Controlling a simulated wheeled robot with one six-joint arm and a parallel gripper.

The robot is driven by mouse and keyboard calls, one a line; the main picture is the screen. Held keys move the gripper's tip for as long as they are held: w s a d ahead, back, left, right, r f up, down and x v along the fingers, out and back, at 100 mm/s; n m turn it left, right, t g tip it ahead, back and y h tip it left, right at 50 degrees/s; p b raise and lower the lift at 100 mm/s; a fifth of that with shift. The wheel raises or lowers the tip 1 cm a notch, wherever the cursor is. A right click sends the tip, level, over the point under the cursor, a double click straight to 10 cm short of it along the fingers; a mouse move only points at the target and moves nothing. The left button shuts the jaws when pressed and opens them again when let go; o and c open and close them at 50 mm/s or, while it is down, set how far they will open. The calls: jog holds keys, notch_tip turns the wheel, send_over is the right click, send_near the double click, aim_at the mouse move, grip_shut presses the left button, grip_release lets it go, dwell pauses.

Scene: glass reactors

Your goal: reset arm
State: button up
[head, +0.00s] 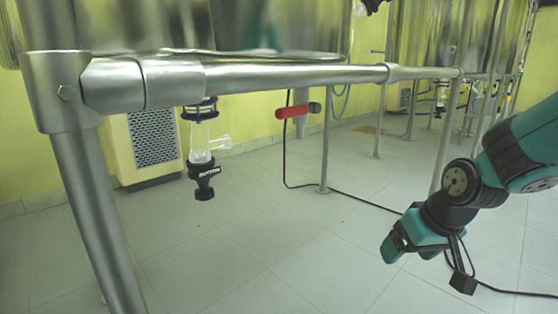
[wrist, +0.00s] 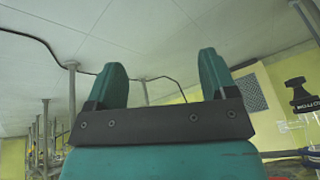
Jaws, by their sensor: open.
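My gripper (head: 391,250) is at the right of the head view, on the end of my teal and black arm, low over the tiled floor and to the right of the steel frame. In the wrist view my gripper (wrist: 165,80) shows two teal fingers standing apart with nothing between them. The fingers touch nothing that I can see.
A steel tube frame (head: 290,76) crosses the head view. A glass outlet with a black valve (head: 204,180) hangs below it, and a red handle (head: 292,112) is further back. A black cable (head: 350,198) runs over the floor. The central floor (head: 270,240) is clear.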

jog(key=s+d+m+g+h+p, duration=0.15)
jog(key=s+d, duration=0.35)
jog(key=s, duration=0.6)
jog(key=s+a+r+n+g+y+p, duration=0.1)
jog(key=s+a+r+n+p, duration=0.15)
jog(key=a+r+p, duration=0.55)
jog(key=s+a+r+n+g+y+p, duration=0.15)
jog(key=s+r+p, duration=0.25)
jog(key=r+p, duration=0.55)
jog(key=s+a+r+n+y+p, duration=0.1)
jog(key=s+a+r+n+p, duration=0.3)
jog(key=r, duration=0.9)
notch_tip(320, 180, up, 35)
jog(key=m+p, duration=0.1)
jog(key=p, duration=3.4)
jog(key=shift+w+a+m+p, duration=0.15)
jog(key=shift+w+m+p, duration=0.15)
jog(key=shift+w+m, duration=0.05)
jog(key=shift+f, duration=0.15)
jog(key=shift+c, duration=0.4)
